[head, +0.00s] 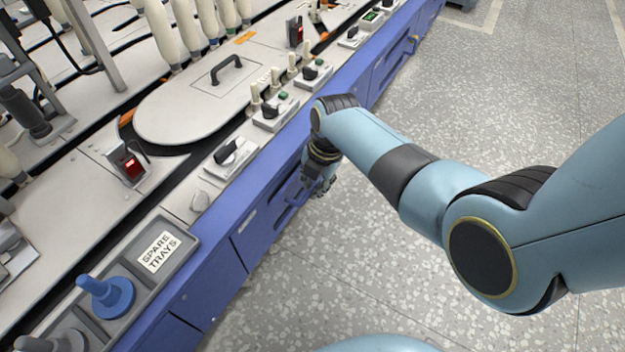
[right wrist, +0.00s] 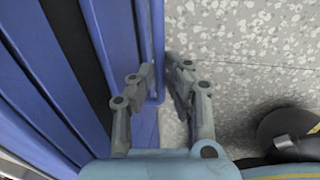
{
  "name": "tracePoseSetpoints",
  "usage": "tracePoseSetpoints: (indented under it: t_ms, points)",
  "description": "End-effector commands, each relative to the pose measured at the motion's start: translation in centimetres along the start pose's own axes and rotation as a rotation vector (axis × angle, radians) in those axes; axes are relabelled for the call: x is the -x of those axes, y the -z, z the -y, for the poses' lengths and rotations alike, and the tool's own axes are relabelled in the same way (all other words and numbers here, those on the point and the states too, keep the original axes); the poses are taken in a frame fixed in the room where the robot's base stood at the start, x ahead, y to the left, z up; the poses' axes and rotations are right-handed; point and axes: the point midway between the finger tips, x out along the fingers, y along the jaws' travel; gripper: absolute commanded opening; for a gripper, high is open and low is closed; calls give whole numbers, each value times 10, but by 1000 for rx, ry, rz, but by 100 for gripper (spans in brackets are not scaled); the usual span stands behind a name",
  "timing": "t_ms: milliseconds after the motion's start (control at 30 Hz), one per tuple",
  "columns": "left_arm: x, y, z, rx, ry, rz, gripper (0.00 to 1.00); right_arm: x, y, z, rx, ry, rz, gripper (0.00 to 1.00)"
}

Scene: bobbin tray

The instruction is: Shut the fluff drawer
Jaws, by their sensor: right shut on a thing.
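The fluff drawer is a blue front (head: 262,228) in the side of the machine, with a blue bar handle (head: 288,214). My right gripper (head: 318,184) is at the far end of this handle, partly hidden under my right forearm. In the right wrist view, the two grey fingers of the gripper (right wrist: 166,78) are closed on the blue handle bar (right wrist: 158,45). A dark gap (right wrist: 72,40) shows between the blue panels left of the handle there. I cannot tell from the head view how far the drawer stands out. My left gripper is not in view.
Another blue front with a handle (head: 400,52) is farther along. The speckled floor (head: 300,290) beside the machine is clear.

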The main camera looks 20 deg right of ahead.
Motion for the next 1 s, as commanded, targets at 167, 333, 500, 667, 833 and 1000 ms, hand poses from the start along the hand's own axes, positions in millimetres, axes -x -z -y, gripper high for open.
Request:
tracePoseSetpoints:
  t_ms: [167,333,500,667,833,1000]
  points:
    - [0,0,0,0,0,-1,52,1,-1,-5,-2,-14,5,26]
    - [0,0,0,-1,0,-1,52,1,-1,-5,-2,-11,3,35]
    - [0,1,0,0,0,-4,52,1,0,-4,-1,-11,2,35]
    - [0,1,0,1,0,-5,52,11,-1,-5,-1,-12,3,35]
    - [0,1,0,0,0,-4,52,41,-1,-5,-1,-13,5,35]
    - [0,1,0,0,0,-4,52,79,-1,-4,-1,-11,5,35]
